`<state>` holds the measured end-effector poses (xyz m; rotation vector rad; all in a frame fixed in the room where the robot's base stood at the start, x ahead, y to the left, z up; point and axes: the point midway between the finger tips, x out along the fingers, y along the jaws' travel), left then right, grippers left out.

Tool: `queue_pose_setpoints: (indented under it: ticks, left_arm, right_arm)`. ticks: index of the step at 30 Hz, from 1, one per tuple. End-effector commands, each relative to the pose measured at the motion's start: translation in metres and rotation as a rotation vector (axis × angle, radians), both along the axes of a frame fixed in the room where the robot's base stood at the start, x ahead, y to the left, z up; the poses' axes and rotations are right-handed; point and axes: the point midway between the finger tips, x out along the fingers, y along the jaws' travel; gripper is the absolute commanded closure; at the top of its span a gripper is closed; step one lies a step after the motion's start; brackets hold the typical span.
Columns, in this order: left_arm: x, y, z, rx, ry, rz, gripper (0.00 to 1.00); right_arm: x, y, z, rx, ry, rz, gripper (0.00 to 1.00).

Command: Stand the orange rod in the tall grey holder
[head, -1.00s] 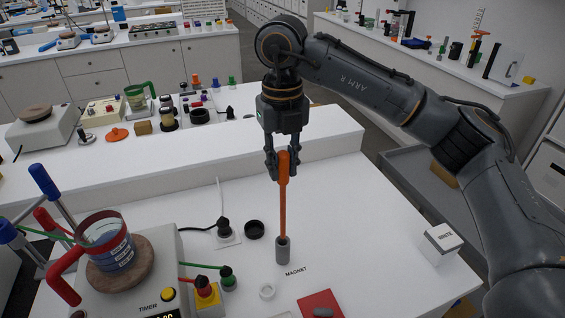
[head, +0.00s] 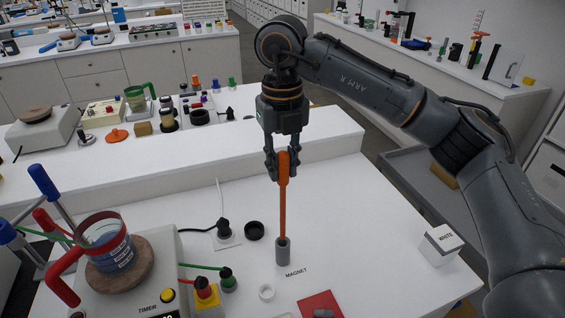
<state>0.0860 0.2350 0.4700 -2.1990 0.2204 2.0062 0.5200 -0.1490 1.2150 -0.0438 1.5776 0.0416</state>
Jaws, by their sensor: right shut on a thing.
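The orange rod (head: 282,208) is upright, with its thicker handle at the top. Its lower end meets the top of the grey holder (head: 283,252), a small cylinder standing on the white bench beside the word MAGNET. The very tip of the rod is hidden in or behind the holder's rim. My right gripper (head: 283,172) points down from above and is shut on the rod's handle. My left gripper is not in view.
A hotplate (head: 165,248) with a red-handled beaker (head: 104,240) stands at left. A white box (head: 439,244) is at right. The bench between is clear.

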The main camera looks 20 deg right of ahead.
Motion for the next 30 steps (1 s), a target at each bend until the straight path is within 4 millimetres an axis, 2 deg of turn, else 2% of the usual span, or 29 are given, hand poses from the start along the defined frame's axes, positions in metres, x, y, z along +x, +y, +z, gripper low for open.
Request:
queue_pose_setpoints:
  ticks: [13,30]
  left_arm:
    - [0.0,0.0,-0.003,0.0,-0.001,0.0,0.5]
    - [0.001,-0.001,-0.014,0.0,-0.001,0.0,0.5]
  right_arm:
    - [0.0,0.0,-0.001,0.0,0.0,0.0,1.0]
    - [0.0,0.0,-0.015,0.0,0.0,0.0,1.0]
